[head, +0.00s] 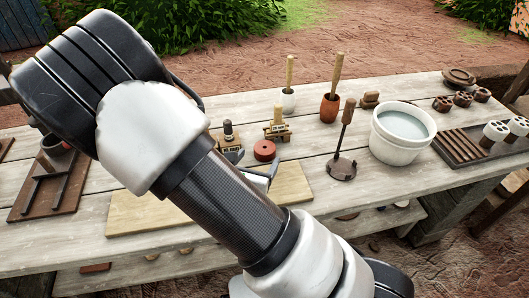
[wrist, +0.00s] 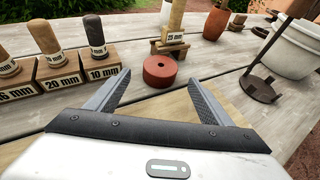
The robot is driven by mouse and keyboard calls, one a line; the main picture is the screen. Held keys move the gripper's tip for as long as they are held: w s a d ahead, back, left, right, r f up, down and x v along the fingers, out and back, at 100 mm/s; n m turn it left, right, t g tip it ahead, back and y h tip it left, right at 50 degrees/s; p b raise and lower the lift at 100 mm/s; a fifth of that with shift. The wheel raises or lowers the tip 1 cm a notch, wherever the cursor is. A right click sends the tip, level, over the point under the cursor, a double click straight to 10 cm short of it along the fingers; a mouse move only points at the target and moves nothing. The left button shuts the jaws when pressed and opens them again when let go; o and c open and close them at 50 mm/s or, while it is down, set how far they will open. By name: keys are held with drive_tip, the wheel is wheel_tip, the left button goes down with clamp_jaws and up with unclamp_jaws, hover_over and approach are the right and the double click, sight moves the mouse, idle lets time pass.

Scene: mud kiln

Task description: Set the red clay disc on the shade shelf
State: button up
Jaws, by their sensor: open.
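The red clay disc (head: 264,150) lies flat on the pale wooden table, just beyond the board under my arm. In the wrist view the disc (wrist: 160,70) has a small dark hole in its top. My gripper (wrist: 160,77) is open, with its two fingers pointing at the disc from the near side; the disc shows between and just beyond the tips. In the head view my arm hides much of my gripper (head: 252,164). A lower plank shelf (head: 190,262) shows under the table, partly hidden by my arm; I cannot tell whether it is the shade shelf.
Labelled wooden blocks with handled tools (wrist: 100,67) stand left of the disc, and a 25 mm one (wrist: 172,40) right behind it. A handled iron tool (head: 342,165), a white bucket (head: 388,155) and a slatted rack (head: 464,151) stand to the right.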

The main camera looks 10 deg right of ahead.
sight(266, 145)
drive_tip(key=x, duration=0.5)
drive_tip(key=b+x, duration=0.1)
drive_tip(key=x, duration=0.2)
drive_tip(key=shift+w+r, duration=0.1)
drive_tip(key=shift+r, duration=0.3)
drive_tip(key=c, duration=1.4)
drive_tip(key=shift+o, duration=0.2)
drive_tip(key=shift+r, duration=0.15)
